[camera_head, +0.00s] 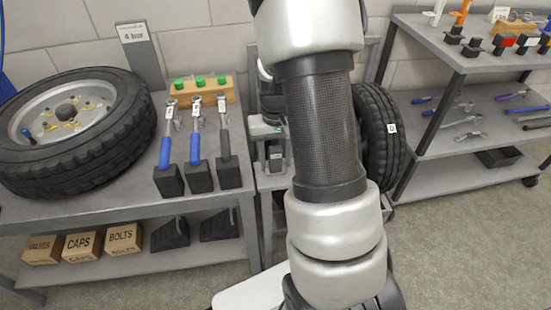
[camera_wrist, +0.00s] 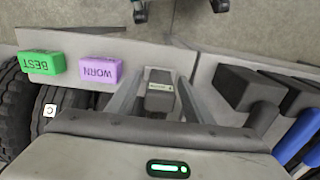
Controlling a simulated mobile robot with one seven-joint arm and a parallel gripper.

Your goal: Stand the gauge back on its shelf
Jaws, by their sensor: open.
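My gripper (camera_wrist: 161,76) is open in the wrist view, its two grey fingers spread. Between or just beyond them is a small dark block with a pale label (camera_wrist: 160,97); it may be the gauge, but I cannot tell for sure. No contact with the fingers is clear. In the head view a dark block with a pale face (camera_head: 276,157) stands on the narrow grey stand left of my arm, probably the same thing. My arm hides much of that area and most of my gripper there.
A bench with a wheel (camera_head: 75,115) and several wrenches (camera_head: 195,135) in black holders stands left. A tyre (camera_head: 382,140) is right of my arm, beside a tool rack (camera_head: 440,178). Green (camera_wrist: 42,63) and purple (camera_wrist: 100,70) blocks sit left of my fingers.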

